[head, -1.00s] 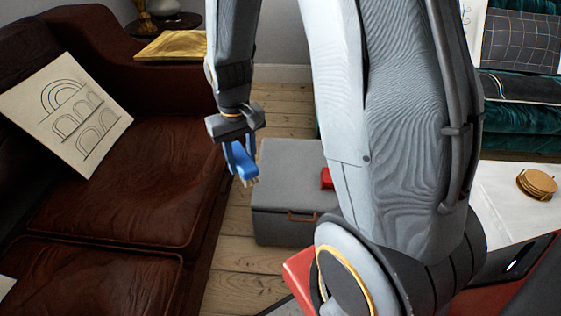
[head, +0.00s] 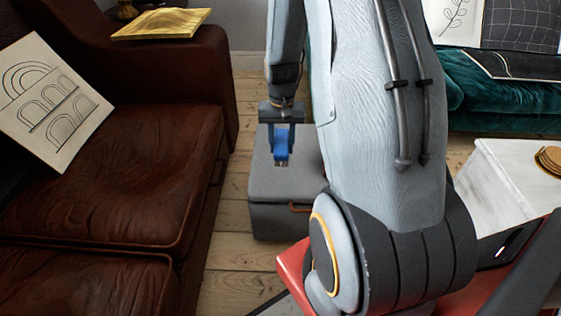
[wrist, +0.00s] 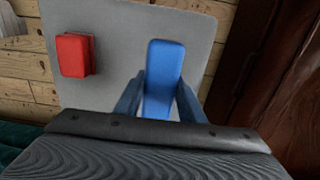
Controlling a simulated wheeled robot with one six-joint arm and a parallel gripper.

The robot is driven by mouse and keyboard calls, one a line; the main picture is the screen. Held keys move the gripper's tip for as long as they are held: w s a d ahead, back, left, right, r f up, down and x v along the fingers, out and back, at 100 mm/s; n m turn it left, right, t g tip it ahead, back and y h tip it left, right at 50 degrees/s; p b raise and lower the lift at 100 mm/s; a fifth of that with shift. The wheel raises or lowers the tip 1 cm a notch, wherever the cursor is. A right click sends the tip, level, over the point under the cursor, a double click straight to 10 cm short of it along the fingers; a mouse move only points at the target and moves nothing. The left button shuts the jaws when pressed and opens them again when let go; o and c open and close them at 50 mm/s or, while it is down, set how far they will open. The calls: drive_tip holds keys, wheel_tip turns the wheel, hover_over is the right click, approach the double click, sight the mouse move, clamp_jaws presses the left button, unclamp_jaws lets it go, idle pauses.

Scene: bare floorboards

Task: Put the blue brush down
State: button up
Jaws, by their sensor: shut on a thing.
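The blue brush (head: 281,143) is held between the fingers of my gripper (head: 281,150), with its pale bristle end pointing down. In the head view it hangs in front of or over the grey box (head: 262,185); the gap to the box top is hard to tell. In the wrist view the blue brush (wrist: 164,75) shows between the two fingers of my gripper (wrist: 160,92), with the grey box top (wrist: 115,50) behind it. A red block-like thing (wrist: 74,55) lies on the box top, left of the brush.
A brown leather sofa (head: 120,170) with a patterned cushion (head: 50,105) stands at the left. A white table (head: 500,180) with round coasters (head: 550,158) and a teal sofa (head: 490,97) are at the right. Floorboards (head: 228,215) show between the brown sofa and the box.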

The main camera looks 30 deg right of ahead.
sight(281, 141)
drive_tip(key=shift+f+b, duration=0.75)
drive_tip(key=shift+f, duration=2.15)
drive_tip(key=shift+f, duration=0.15)
drive_tip(key=o, duration=1.1)
wheel_tip(281, 141, up, 12)
drive_tip(key=p, duration=0.3)
drive_tip(key=shift+p, duration=0.4)
drive_tip(key=s+a+r+n, duration=0.3)
drive_tip(key=s+a+r, duration=0.1)
drive_tip(key=a, duration=0.5)
drive_tip(key=s+a+r+n, duration=0.3)
drive_tip(key=a+r, duration=0.1)
drive_tip(key=a, duration=0.5)
drive_tip(key=s+a+r+n, duration=0.2)
drive_tip(key=s+a+r, duration=0.2)
drive_tip(key=a, duration=0.6)
drive_tip(key=s+a+r+n, duration=0.2)
drive_tip(key=s+a+n, duration=0.2)
drive_tip(key=s, duration=0.6)
drive_tip(key=shift+s+a+r+y, duration=0.3)
drive_tip(key=shift+s+a+r, duration=0.1)
drive_tip(key=shift+a, duration=0.6)
